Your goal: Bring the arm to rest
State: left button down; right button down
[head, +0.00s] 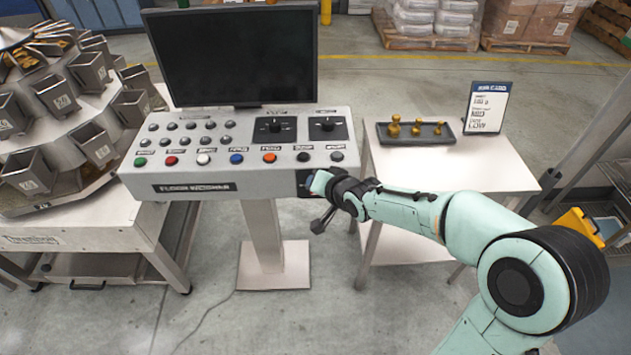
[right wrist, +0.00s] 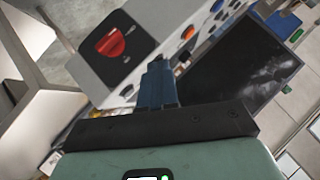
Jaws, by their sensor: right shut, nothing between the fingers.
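My right arm comes in from the right in the head view. Its right gripper (head: 319,182) is at the front right corner of the control console (head: 225,187). In the right wrist view the blue fingers of the right gripper (right wrist: 157,84) are together, with nothing held between them. A red rotary switch (right wrist: 110,43) on a black plate shows left of the fingers there, apart from them in the picture. In the head view the gripper hides most of that corner, and I cannot tell whether it touches the console. My left gripper is not in view.
A black monitor (head: 233,55) stands behind the console. A white side table (head: 465,170) right of it bears a dark tray (head: 392,138) of brass weights and an upright sign (head: 487,107). A multihead weigher (head: 62,115) stands at the left. Open floor lies in front.

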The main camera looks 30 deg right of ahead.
dwell(0.4)
jog(key=s+a+f+n+g+y, duration=0.1)
jog(key=s+a+f+g, duration=0.15)
jog(key=f, duration=0.55)
jog(key=s+a+f+g+y, duration=0.1)
jog(key=a+f, duration=0.2)
jog(key=f, duration=0.4)
jog(key=s+a+f+n+g, duration=0.1)
jog(key=s+a+f+g, duration=0.1)
jog(key=f, duration=0.6)
jog(key=s+a+f+n+g+y, duration=0.1)
jog(key=s+a+f+g, duration=0.2)
jog(key=s+a+f, duration=0.2)
jog(key=s+a+f+n+g+y, duration=0.1)
jog(key=s+a+f, duration=0.4)
jog(key=s+f, duration=0.7)
jog(key=s+n+g, duration=0.1)
jog(key=s+g, duration=0.1)
jog(key=s, duration=0.2)
jog(key=shift+s+a+f, duration=0.15)
jog(key=shift+s+f, duration=0.1)
jog(key=shift+s, duration=0.15)
